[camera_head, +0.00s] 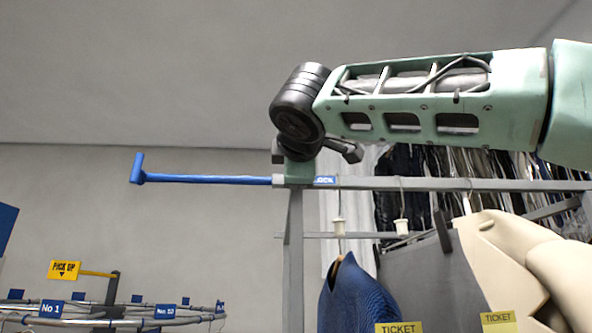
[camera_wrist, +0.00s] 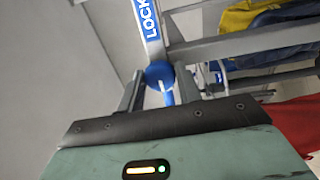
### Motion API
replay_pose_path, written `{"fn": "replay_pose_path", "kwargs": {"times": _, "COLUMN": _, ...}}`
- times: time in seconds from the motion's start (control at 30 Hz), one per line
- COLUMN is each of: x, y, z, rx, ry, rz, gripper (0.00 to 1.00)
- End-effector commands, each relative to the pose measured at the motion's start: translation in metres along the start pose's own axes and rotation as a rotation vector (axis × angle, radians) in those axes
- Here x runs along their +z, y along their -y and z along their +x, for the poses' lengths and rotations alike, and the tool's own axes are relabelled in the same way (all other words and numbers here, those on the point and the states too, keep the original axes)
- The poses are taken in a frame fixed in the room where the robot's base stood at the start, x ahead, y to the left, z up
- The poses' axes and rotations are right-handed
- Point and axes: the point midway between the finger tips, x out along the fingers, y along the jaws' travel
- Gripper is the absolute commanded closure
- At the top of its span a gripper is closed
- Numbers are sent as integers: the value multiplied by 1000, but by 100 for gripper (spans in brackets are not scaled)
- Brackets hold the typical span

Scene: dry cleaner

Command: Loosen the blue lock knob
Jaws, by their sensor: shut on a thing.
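The blue lock knob (camera_wrist: 160,72) shows in the wrist view as a round blue piece between the two fingers, with a paler blue part below it. My gripper (camera_wrist: 160,90) is shut on it, a finger at each side. A blue and white LOCK label (camera_wrist: 149,20) is on the grey bar just beyond the knob; part of this label (camera_head: 325,180) also shows in the head view. There, my gripper (camera_head: 297,168) is at the corner of the grey rail (camera_head: 420,184), and the knob is hidden behind it.
A blue bar with a crosspiece (camera_head: 210,179) sticks out left from the rail corner. A grey post (camera_head: 294,250) stands below. A blue garment (camera_head: 355,295) and a beige garment (camera_head: 500,260) hang at right. A yellow pick-up sign (camera_head: 64,270) stands at lower left. Free room lies above the blue bar.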

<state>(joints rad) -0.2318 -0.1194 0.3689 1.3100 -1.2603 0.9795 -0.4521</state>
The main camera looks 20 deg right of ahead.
Motion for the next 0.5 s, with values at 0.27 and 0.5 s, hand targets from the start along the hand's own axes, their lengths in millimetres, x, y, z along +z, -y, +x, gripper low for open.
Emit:
{"fn": "replay_pose_path", "kwargs": {"times": 0.27, "x": -1, "y": 1, "z": 0, "rx": -1, "ry": -3, "rz": -2, "gripper": 88}}
{"fn": "replay_pose_path", "kwargs": {"times": 0.5, "x": -1, "y": 1, "z": 0, "rx": -1, "ry": -2, "rz": -1, "gripper": 45}}
